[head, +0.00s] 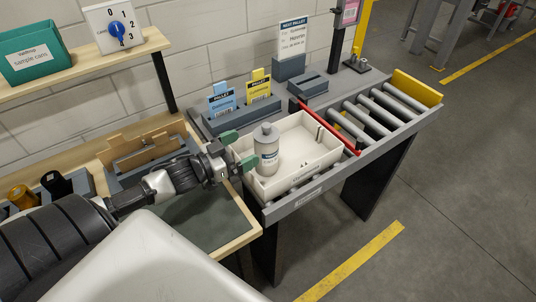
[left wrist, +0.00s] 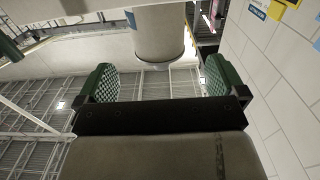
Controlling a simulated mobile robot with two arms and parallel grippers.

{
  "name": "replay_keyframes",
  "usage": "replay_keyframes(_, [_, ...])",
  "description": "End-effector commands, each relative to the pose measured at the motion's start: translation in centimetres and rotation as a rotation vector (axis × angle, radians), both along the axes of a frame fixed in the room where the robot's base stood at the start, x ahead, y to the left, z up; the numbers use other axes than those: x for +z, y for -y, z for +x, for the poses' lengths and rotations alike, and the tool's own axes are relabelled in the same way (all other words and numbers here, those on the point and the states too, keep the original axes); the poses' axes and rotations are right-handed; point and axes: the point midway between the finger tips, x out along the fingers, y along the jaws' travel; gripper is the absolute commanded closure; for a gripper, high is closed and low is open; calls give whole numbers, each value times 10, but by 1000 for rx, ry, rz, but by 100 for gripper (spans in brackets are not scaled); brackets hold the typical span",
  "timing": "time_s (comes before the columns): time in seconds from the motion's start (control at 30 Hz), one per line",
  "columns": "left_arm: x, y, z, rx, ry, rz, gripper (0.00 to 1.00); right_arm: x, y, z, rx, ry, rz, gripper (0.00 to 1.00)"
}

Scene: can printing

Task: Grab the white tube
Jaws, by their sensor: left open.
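The white tube (head: 267,158) is a pale cylinder with a narrower cap and a label. It stands upright in the left part of a cream bin (head: 300,181). My left gripper (head: 239,150) is open at the bin's left side, its green-padded fingers just left of the tube and pointing at it. In the left wrist view the tube (left wrist: 161,38) shows as a wide pale cylinder ahead of and between the open fingers (left wrist: 160,78). I see no finger closed on it. My right gripper is not in view.
The bin sits on a roller conveyor (head: 385,105), with a red bar (head: 327,128) at its right. Blue and yellow pallet cards (head: 222,98) stand in a grey holder behind. A wooden bench with a dark mat (head: 205,217) lies under my left arm. A shelf (head: 90,63) is above left.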

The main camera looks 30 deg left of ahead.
Motion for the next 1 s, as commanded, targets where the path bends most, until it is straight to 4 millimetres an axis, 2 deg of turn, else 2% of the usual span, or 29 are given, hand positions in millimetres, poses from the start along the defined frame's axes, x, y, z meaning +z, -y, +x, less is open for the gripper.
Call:
replay_keyframes(0.07, [2, 4, 11, 1, 3, -2, 0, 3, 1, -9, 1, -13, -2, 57])
replay_keyframes(0.17, [1, 8, 20, 1, 1, 0, 0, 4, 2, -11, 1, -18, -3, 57])
replay_keyframes(0.37, [1, 13, 30, 2, 1, 0, 0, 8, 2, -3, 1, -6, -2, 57])
replay_keyframes(0.7, [-3, 31, 68, 1, 0, 0, 0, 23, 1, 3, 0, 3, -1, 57])
replay_keyframes(1.0, [-5, 33, 71, 0, -3, 1, 0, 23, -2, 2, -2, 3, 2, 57])
